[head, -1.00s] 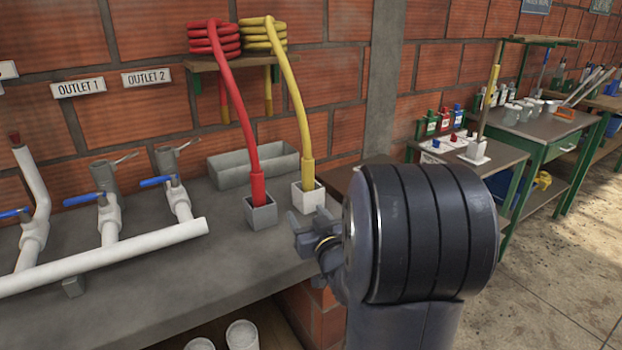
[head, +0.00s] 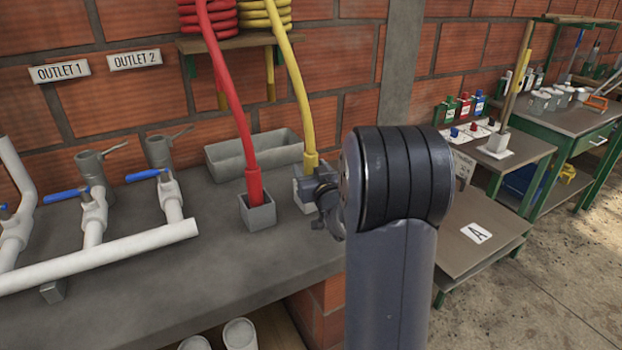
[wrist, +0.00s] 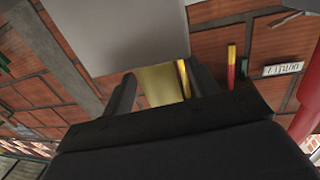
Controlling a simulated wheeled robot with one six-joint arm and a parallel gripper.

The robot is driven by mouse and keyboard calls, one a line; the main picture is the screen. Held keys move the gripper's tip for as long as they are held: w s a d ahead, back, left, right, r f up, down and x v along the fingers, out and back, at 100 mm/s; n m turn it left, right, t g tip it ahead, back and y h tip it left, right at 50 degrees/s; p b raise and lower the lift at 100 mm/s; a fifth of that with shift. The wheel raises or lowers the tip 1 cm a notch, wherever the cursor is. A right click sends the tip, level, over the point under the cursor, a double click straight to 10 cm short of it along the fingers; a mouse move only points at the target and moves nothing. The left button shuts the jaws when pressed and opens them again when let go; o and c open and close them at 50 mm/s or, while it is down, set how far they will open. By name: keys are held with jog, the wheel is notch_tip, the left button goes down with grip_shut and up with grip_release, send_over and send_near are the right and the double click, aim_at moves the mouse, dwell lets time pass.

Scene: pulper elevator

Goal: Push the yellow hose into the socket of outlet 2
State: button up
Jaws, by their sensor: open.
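My gripper (head: 318,188) is at that lower end, partly hiding the holder. In the wrist view the jaws (wrist: 163,88) are apart, with the yellow hose (wrist: 158,85) between them; whether they touch it I cannot tell. The outlet 2 sign (head: 134,60) is on the wall at left. Below it stands a grey upright fitting with a lever (head: 160,150), apparently the outlet 2 socket.
The red hose (head: 232,100) stands in a grey holder (head: 257,212) just left of the yellow one. A grey trough (head: 250,155) lies behind. White pipes with blue valves (head: 95,215) fill the bench's left. A side table (head: 490,255) stands at right.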

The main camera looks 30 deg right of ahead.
jog(key=shift+c, duration=0.4)
jog(key=c, duration=1)
jog(key=shift+c, duration=0.4)
jog(key=shift+r, duration=0.1)
